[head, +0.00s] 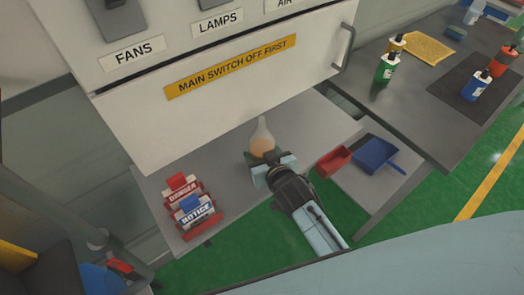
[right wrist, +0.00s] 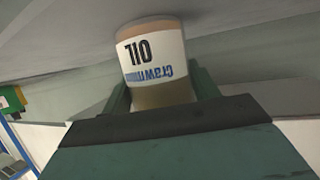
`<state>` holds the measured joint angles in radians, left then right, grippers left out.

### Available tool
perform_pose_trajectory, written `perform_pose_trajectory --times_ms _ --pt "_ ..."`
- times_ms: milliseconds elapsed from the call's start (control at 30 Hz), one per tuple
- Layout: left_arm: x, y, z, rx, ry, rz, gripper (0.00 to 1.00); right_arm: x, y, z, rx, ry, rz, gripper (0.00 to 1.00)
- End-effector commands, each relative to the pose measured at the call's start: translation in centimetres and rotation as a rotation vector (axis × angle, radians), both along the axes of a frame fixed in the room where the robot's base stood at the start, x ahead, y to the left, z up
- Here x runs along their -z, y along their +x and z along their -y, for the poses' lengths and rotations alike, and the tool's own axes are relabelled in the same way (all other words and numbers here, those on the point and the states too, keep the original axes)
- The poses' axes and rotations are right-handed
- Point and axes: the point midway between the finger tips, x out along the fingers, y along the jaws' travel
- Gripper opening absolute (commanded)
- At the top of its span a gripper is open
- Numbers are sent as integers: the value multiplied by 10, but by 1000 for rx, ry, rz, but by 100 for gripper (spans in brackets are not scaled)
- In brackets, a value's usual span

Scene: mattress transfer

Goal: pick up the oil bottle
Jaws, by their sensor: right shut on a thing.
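The oil bottle (head: 262,139) is clear with a pointed top and amber content, and it stands upright at the grey lower shelf below the white cabinet. My right gripper (head: 264,167) is shut on it from the near side. In the right wrist view the bottle (right wrist: 155,55) shows a white label reading OIL, upside down, between the fingers of the gripper (right wrist: 163,95). Its base is close to the grey surface; I cannot tell whether it touches. My left gripper is not in view.
Red and white DANGER and NOTICE blocks (head: 190,203) stand left on the shelf (head: 140,190). A red tray (head: 333,162) and a blue dustpan (head: 378,154) lie to the right. The cabinet (head: 220,95) overhangs behind the bottle. More bottles stand on the right-hand table (head: 420,100).

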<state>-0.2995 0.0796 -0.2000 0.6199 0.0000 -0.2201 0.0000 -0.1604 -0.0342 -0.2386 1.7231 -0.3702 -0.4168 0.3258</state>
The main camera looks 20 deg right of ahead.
Motion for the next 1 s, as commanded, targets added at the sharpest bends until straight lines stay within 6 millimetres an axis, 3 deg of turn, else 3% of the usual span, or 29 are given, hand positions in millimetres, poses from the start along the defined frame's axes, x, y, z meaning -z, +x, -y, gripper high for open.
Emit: perform_pose_trajectory --times_ms 233,567,1000 --pt "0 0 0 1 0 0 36 -13 -3 2 0 0 6 25" --pt "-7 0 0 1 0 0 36 -77 -4 2 0 1 7 25" --pt "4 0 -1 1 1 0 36 -68 -107 39 1 -2 -2 25"
